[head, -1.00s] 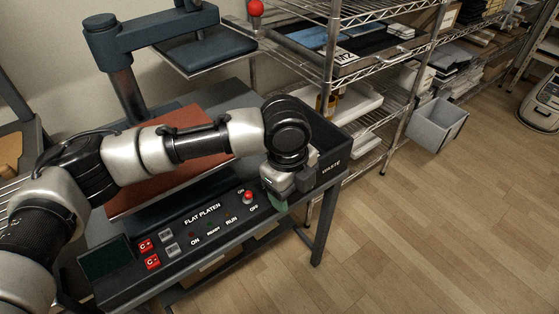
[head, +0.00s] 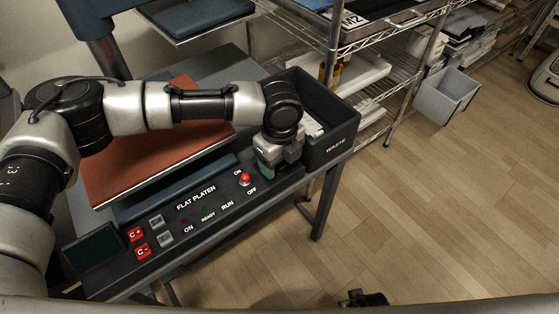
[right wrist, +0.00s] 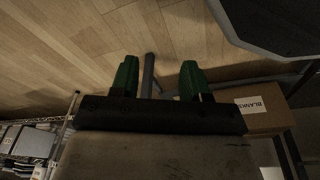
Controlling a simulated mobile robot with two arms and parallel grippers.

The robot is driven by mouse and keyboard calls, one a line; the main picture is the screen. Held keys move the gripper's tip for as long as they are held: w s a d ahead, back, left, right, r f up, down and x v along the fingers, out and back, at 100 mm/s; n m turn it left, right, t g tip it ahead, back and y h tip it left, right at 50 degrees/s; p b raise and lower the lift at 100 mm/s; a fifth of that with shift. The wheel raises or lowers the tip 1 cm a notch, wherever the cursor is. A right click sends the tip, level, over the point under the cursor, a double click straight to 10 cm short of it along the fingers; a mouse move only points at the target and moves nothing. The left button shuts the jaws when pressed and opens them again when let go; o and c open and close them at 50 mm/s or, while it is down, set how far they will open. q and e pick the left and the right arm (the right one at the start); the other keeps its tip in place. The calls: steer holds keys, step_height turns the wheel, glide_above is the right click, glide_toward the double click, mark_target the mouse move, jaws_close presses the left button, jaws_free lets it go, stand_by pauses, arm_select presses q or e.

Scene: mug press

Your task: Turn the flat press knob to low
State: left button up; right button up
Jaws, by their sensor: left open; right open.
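The flat press control panel (head: 150,262) carries the words FLAT PLATEN and several labels and buttons. A round red knob (head: 245,179) sits at its right end, between the labels ON and OFF; no low mark is readable. My left gripper (head: 266,172) points down just right of the knob, near the panel's right end. It is open; a green fingertip shows, and the rest is hidden by its body. I cannot tell whether it touches the panel. My right gripper (right wrist: 158,80) shows two green fingers spread apart with nothing between them, above the wooden floor.
A black WASTE bin (head: 335,145) stands close right of my left gripper. The red-brown platen (head: 150,165) lies behind the panel under my left arm. Wire shelving (head: 400,60) is at the back right. A BLANKS box (right wrist: 262,108) is beside my right gripper. Open floor lies at right.

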arm_select(q)
steer(key=shift+f, duration=0.25)
arm_select(e)
steer(key=shift+w+r, duration=0.1)
steer(key=shift+r, duration=0.05)
arm_select(q)
steer(key=c, duration=0.9)
